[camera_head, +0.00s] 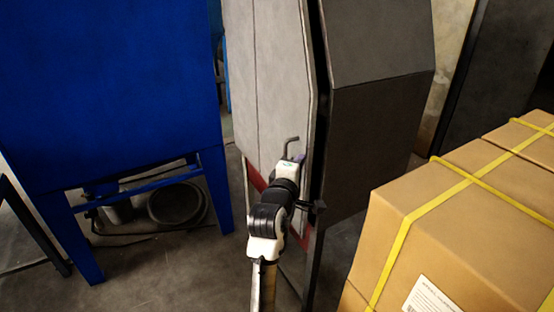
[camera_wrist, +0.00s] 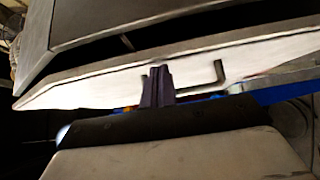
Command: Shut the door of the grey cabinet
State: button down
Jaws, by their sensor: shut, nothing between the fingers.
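The grey cabinet (camera_head: 372,125) stands in the middle of the head view. Its lighter grey door (camera_head: 265,85) is ajar, with a narrow dark gap along its right edge. The bent door handle (camera_head: 291,145) shows just above my wrist, and it also shows in the wrist view (camera_wrist: 217,76). My gripper (camera_wrist: 157,72) is shut and empty, with its dark fingers in front of the door's pale face beside the handle. I cannot tell whether the fingers touch the door. In the head view my arm hides the lower part of the door and most of the gripper.
Strapped cardboard boxes (camera_head: 455,225) stand close on the right. A blue machine on legs (camera_head: 110,85) stands at the left, with a round dark item (camera_head: 178,203) beneath it. Bare floor (camera_head: 185,265) lies between the machine and my arm.

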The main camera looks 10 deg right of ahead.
jog(key=shift+w+d+p, duration=0.15)
jog(key=shift+d+p, duration=0.05)
jog(key=shift+d, duration=0.5)
jog(key=shift+w+d+p, duration=0.1)
jog(key=shift+d+p, duration=0.05)
jog(key=shift+d, duration=0.5)
jog(key=shift+a, duration=0.15)
